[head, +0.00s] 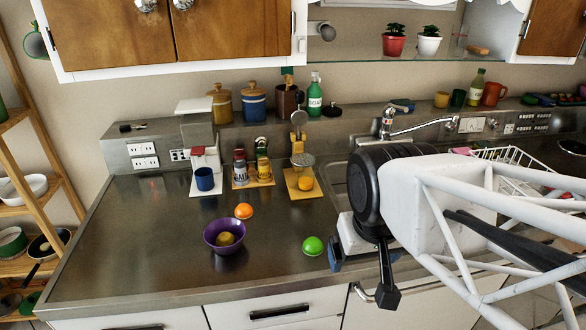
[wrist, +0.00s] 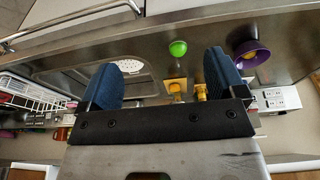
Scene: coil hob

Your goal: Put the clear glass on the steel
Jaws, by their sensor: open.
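The steel counter (head: 130,245) spans the left and middle of the head view, and its steel (wrist: 205,30) also crosses the wrist view. I cannot clearly make out the clear glass in either view. A faint see-through shape (head: 462,40) stands on the wall shelf beside the white plant pot, but I cannot tell if it is the glass. My gripper (head: 362,272) is over the counter's front edge by the sink, right of the green ball. In the wrist view my gripper (wrist: 162,78) has its two blue fingers wide apart with nothing between them.
A purple bowl (head: 224,236) holding a round fruit, an orange (head: 244,211) and a green ball (head: 313,246) are on the counter. A blue mug (head: 205,179) and bottles stand behind. A dish rack (head: 508,157) is right of the tap (head: 390,122). The counter's left front is clear.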

